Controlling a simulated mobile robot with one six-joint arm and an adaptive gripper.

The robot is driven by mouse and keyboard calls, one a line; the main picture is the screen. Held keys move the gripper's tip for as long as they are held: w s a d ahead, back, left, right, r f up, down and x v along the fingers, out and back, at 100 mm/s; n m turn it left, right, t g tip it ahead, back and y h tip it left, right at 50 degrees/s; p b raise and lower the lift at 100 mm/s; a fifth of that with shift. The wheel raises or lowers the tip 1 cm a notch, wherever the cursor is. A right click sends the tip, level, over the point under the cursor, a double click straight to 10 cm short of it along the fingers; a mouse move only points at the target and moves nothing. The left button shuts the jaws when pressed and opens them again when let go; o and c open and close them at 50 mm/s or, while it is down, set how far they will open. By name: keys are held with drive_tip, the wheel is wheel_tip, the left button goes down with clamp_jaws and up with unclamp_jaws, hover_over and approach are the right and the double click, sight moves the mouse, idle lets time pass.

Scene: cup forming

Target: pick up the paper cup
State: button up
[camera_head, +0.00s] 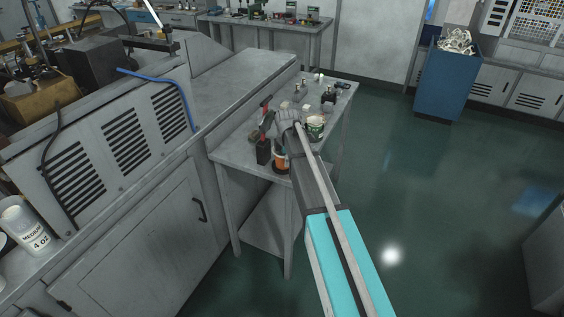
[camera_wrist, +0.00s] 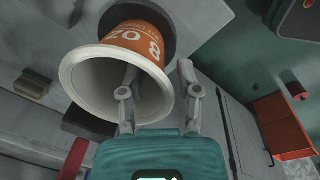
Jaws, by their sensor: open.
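The paper cup (camera_wrist: 140,38) is orange with a white rim and white "8 OZ" lettering. In the wrist view its wide mouth faces the camera, and a dark round base shows behind it. My gripper (camera_wrist: 158,72) is open. Its left finger overlaps the cup's mouth and its right finger is outside, just right of the rim. I cannot tell whether either finger touches the cup. In the head view an orange cup (camera_head: 280,159) stands on the small grey table, just left of my arm. My gripper's fingers cannot be made out there.
A large grey machine cabinet (camera_head: 135,225) stands close on the left. The green floor (camera_head: 420,200) to the right is open.

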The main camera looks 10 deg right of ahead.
drive_tip(key=shift+c, duration=0.2)
clamp_jaws()
drive_tip(key=shift+r, duration=0.15)
idle(0.4)
wheel_tip(320, 180, up, 3)
drive_tip(key=p, duration=0.3)
drive_tip(key=s+d+r+p, duration=0.1)
drive_tip(key=s+r+p, duration=0.8)
drive_tip(key=s, duration=0.5)
drive_tip(key=shift+d+r+p, duration=0.2)
drive_tip(key=shift+r+p, duration=0.15)
drive_tip(key=shift+p, duration=0.15)
